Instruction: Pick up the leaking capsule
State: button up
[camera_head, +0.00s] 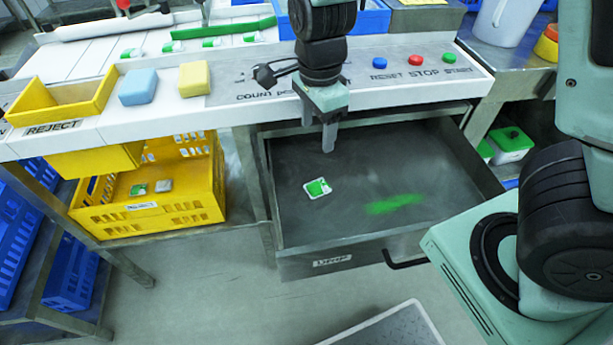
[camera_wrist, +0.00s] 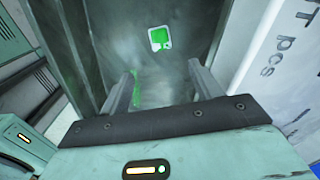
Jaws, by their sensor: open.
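A small white and green capsule (camera_head: 318,188) lies on the floor of the open drawer (camera_head: 285,225), left of its middle. A green smear (camera_head: 394,204) marks the drawer floor to its right. My gripper (camera_head: 328,140) points down over the back of the drawer, above and behind the capsule, apart from it. In the wrist view the capsule (camera_wrist: 160,38) lies beyond my gripper (camera_wrist: 160,82), whose two fingers stand apart with nothing between them. Part of the green smear (camera_wrist: 136,90) shows beside the left finger.
A yellow REJECT tray (camera_head: 60,105) sits on the counter at left, near a blue sponge (camera_head: 138,87) and a yellow sponge (camera_head: 194,78). A yellow crate (camera_head: 205,205) below holds capsules. The counter panel with buttons (camera_head: 415,60) overhangs the drawer's back.

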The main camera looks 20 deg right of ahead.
jog(key=b, duration=0.4)
send_over(318, 186)
jog(key=f, duration=1.2)
jog(key=shift+a, duration=0.3)
jog(key=shift+d+f+b, duration=0.15)
jog(key=shift+f+b, duration=0.45)
jog(key=shift+f, duration=0.75)
jog(key=shift+d+f+b, duration=0.1)
jog(key=shift+f+b, duration=0.45)
jog(key=shift+f, duration=0.75)
jog(key=c, duration=1)
